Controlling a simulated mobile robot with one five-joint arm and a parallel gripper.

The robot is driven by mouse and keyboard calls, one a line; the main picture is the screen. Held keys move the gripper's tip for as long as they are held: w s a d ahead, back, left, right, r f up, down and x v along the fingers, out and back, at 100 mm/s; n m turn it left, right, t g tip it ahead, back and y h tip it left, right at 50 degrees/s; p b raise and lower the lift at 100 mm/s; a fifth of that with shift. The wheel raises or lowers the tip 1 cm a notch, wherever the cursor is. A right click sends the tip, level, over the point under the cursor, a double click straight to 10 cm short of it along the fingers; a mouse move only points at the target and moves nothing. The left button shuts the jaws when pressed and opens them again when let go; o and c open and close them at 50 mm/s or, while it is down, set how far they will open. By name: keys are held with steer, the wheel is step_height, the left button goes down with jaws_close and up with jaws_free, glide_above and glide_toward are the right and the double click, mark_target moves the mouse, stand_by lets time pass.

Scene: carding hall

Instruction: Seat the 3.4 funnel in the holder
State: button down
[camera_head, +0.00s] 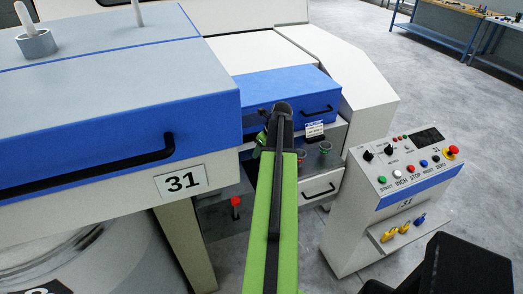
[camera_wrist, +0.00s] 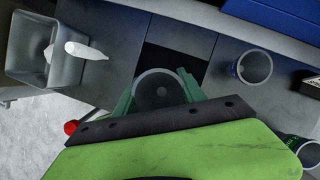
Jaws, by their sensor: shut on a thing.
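In the wrist view my gripper (camera_wrist: 159,88) has its green fingers closed on the left and right of a round grey funnel (camera_wrist: 150,74). I look into its dark, round middle. No number is readable on it. A square black patch (camera_wrist: 178,60) lies just beyond the held funnel, in the grey surface; I cannot tell whether it is the holder.
A blue-marked cup (camera_wrist: 252,67) and a green-marked cup (camera_wrist: 299,150) stand right of my gripper. A grey bin (camera_wrist: 25,50) with white pieces is at left, a red knob (camera_wrist: 71,127) nearer. In the head view, a control console (camera_head: 405,185) stands right; open floor lies beyond.

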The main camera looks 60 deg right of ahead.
steer(key=shift+f+b, duration=3.85)
steer(key=shift+f, duration=0.15)
steer(key=shift+s+f+b, duration=0.1)
steer(key=shift+f+b, duration=0.15)
steer(key=shift+b, duration=0.05)
steer(key=shift+s+a+f+b, duration=0.3)
steer(key=shift+s+a+b, duration=0.15)
steer(key=shift+b, duration=0.3)
steer(key=shift+a, duration=0.1)
steer(key=c, duration=0.8)
jaws_free()
steer(key=shift+o, duration=0.9)
steer(key=shift+r, duration=0.1)
steer(key=shift+r+p, duration=0.35)
steer(key=shift+p, duration=0.2)
steer(key=p+v, duration=1.6)
steer(key=v, duration=0.1)
steer(key=shift+r+t, duration=0.3)
